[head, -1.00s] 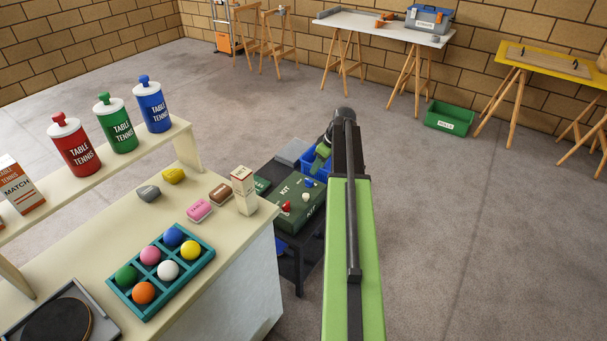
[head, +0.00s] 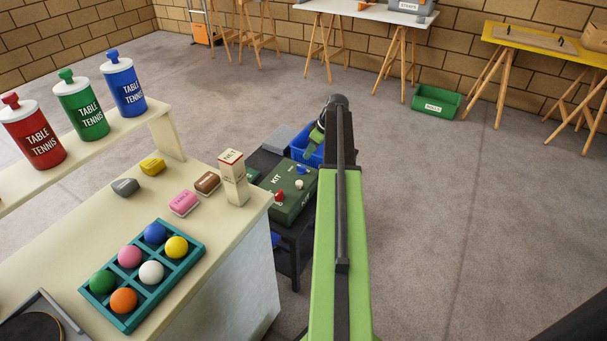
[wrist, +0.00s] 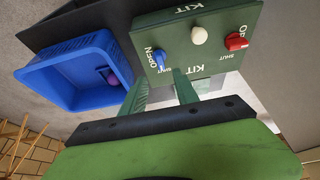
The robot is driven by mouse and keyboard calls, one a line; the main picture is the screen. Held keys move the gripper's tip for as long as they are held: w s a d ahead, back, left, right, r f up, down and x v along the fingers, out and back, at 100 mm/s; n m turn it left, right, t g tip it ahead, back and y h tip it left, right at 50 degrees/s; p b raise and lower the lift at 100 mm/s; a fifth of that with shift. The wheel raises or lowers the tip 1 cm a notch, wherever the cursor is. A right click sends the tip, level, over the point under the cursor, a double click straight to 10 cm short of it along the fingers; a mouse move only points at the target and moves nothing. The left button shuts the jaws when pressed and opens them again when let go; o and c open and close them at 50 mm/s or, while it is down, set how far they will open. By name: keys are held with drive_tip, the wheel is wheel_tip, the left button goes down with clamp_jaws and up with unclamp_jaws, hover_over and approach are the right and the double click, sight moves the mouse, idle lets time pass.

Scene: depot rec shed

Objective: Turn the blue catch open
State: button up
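The green kit box (head: 285,209) sits on a dark low stand in the head view, beside the counter. Its face (wrist: 180,22) fills the top of the wrist view. It carries a blue catch (wrist: 159,60), a cream knob (wrist: 199,35) and a red catch (wrist: 235,41). In the head view my arm partly hides the gripper and box.
A blue bin (wrist: 68,72) stands next to the kit box, close to the left finger. The counter (head: 75,228) with a ball tray (head: 142,318) and a tall carton (head: 233,180) is left of my arm. Open floor (head: 430,220) lies to the right.

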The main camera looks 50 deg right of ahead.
sight(302, 167)
drive_tip(key=b+x, duration=0.8)
drive_tip(key=x, duration=0.2)
drive_tip(key=shift+f, duration=0.2)
drive_tip(key=shift+r, duration=0.1)
clamp_jaws()
